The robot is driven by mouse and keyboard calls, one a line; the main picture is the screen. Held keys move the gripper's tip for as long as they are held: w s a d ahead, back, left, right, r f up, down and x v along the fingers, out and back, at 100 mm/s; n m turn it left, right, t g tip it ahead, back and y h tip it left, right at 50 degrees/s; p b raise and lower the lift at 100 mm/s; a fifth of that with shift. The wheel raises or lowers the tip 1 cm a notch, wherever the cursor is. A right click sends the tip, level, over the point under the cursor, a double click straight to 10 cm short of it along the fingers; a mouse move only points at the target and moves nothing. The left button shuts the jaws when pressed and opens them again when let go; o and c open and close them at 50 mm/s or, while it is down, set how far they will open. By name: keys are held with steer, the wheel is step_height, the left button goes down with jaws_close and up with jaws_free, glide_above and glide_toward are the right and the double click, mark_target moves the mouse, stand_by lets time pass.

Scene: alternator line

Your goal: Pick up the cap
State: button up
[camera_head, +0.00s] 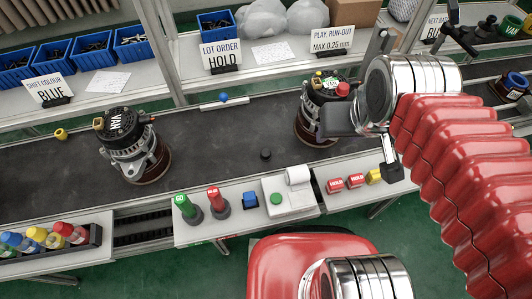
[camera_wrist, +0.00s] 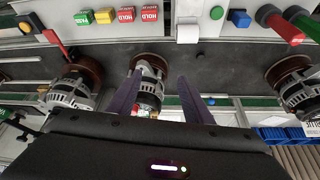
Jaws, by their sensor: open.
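A small black round piece, which looks like a cap (camera_head: 265,153), lies on the dark conveyor belt between two alternators in the head view. A red cap-like piece (camera_head: 343,90) sits on top of the right alternator (camera_head: 318,100); I cannot tell which piece the task means. My gripper (camera_wrist: 160,76) is open in the wrist view, its fingers apart on either side of an alternator (camera_wrist: 150,82). No object is held between them. In the head view my gripper is at the right alternator, partly hiding it, to the right of the black piece.
Another alternator (camera_head: 135,145) stands on the belt at left. A yellow ring (camera_head: 61,134) and a blue knob on a white bar (camera_head: 224,98) lie behind. The belt between the alternators is mostly clear.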

steer(key=w+a+f+g, duration=0.2)
steer(key=w+a+f, duration=0.2)
steer(key=a, duration=0.3)
steer(key=w+a+f+m+g, duration=0.1)
steer(key=w+a+f+g, duration=0.1)
steer(key=w+a+f, duration=0.2)
steer(key=w+a, duration=0.2)
steer(key=a, duration=0.2)
steer(key=shift+w+f+g, duration=0.15)
steer(key=shift+f+g, duration=0.25)
steer(key=shift+f, duration=0.1)
glide_above(266, 152)
step_height(266, 152, down, 8)
steer(key=shift+w+f, duration=0.1)
steer(key=shift+f, duration=0.1)
steer(key=shift+f, duration=0.1)
steer(key=shift+f, duration=2.5)
steer(key=shift+c, duration=0.4)
